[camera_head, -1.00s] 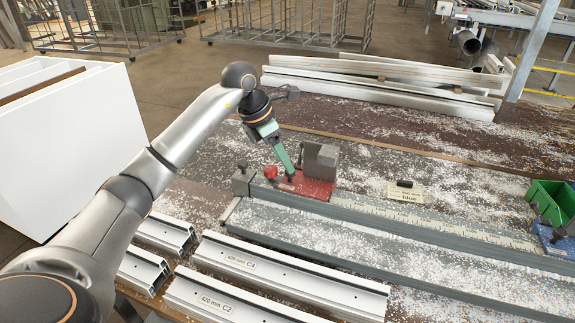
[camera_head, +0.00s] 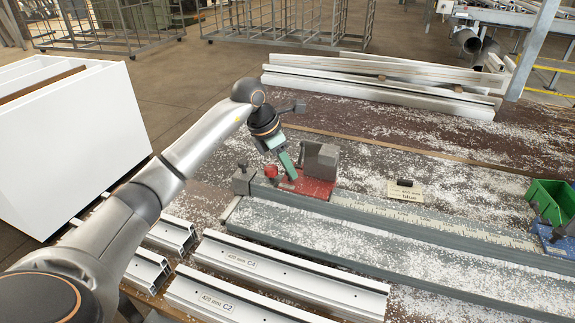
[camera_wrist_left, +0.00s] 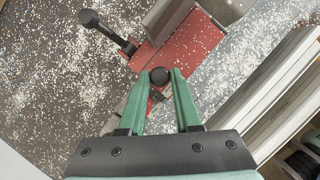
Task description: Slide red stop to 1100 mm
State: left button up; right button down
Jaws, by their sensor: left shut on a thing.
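The red stop (camera_head: 318,188) sits at the left end of the grey rail with the pale scale (camera_head: 440,225). It carries a grey block (camera_head: 320,160). It also shows in the left wrist view (camera_wrist_left: 185,55), dusted with white chips. My left gripper (camera_head: 292,178) points down onto the stop's left part. In the left wrist view its green fingers (camera_wrist_left: 162,80) close around a round black knob (camera_wrist_left: 159,76) on the stop. The scale's figures are too small to read. My right gripper is not in view.
A red knob (camera_head: 271,171) and a grey end block (camera_head: 242,180) stand at the rail's left end. White profiles (camera_head: 290,275) lie in front.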

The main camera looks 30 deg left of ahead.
pick_arm(q)
grip_shut()
dwell(0.8)
